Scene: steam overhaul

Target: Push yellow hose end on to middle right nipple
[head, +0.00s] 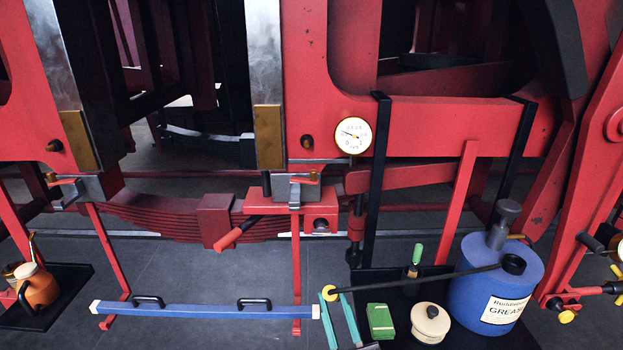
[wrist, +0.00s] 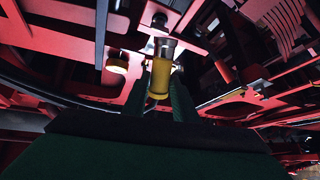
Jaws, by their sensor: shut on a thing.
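In the wrist view my gripper (wrist: 160,98) has its two dark green fingers on either side of the yellow hose end (wrist: 158,76) and is shut on it. The hose end points up and away from the fingers. A shiny metal collar (wrist: 164,48) lies in line with its far end, with a dark round stub (wrist: 159,20) beyond. I cannot tell whether the hose end touches a nipple. A pale-tipped stub (wrist: 117,63) is to its left. In the head view brown stubs stick out of the red frame, one at the left (head: 54,145) and one mid-frame (head: 307,142).
Red beams and rods crowd round the gripper in the wrist view. In the head view a blue grease drum (head: 470,290) stands on a black tray (head: 400,280). A pressure gauge (head: 353,135) is on the frame. A blue bar (head: 200,311) lies low in front.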

